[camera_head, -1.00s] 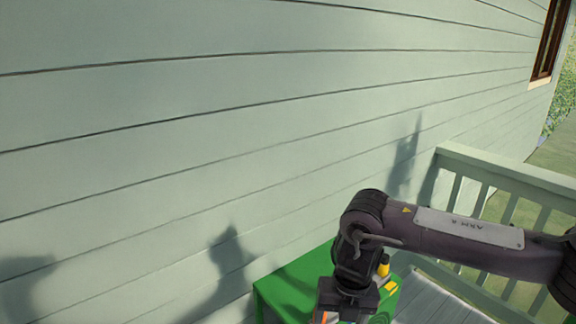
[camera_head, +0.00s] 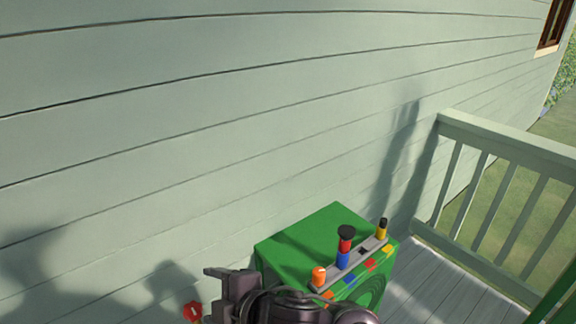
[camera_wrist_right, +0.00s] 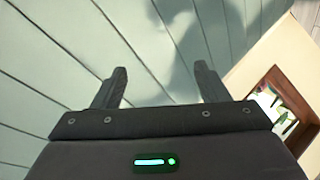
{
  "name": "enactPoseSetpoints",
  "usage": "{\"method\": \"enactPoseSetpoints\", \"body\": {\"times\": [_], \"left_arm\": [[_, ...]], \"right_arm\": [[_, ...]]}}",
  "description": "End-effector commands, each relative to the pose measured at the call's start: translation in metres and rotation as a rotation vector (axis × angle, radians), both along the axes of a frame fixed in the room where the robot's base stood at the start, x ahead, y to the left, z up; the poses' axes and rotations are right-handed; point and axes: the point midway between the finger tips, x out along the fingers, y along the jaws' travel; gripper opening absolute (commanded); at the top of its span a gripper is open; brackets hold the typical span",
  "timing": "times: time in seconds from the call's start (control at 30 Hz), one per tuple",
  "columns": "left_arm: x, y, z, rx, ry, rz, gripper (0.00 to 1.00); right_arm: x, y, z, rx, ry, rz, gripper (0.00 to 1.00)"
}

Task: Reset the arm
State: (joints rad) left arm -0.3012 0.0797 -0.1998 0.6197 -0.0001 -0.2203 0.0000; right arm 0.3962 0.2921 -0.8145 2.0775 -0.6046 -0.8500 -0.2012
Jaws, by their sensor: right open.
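My right gripper (camera_head: 212,292) is at the bottom of the head view, left of the green box, with part of my dark arm beside it. In the right wrist view the same gripper (camera_wrist_right: 160,72) has its two black fingers wide apart, with nothing between them and pale wall boards beyond. My left gripper is not in view.
A green box (camera_head: 290,245) stands by the wall. A grey strip (camera_head: 325,283) on it holds an orange cylinder (camera_head: 319,277), a black-topped red and blue stack (camera_head: 344,248) and a yellow-and-black cylinder (camera_head: 382,230). A red object (camera_head: 192,311) is at the bottom. A railing (camera_head: 505,135) is right.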

Motion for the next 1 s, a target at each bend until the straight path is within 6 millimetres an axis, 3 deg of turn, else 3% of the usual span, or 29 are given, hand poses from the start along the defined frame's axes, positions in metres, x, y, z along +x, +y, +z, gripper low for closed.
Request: {"method": "enactPoseSetpoints", "body": {"times": [0.13,0.23,0.4,0.5,0.87,1.0], "left_arm": [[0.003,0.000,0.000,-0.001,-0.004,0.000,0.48],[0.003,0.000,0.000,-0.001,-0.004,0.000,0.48],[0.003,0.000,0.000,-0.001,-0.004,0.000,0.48],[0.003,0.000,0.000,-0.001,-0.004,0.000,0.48],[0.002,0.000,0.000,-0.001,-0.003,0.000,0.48],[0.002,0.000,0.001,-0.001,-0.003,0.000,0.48]], "right_arm": [[0.013,-0.063,-0.012,0.133,0.236,-0.364,0.68],[0.013,-0.119,-0.034,0.189,0.407,-0.618,0.68],[-0.014,-0.204,-0.076,0.228,0.655,-0.984,0.68],[-0.035,-0.240,-0.094,0.230,0.760,-1.139,0.68],[-0.114,-0.323,-0.132,0.207,1.014,-1.538,0.68],[-0.105,-0.322,-0.168,0.194,1.029,-1.544,0.68]]}}
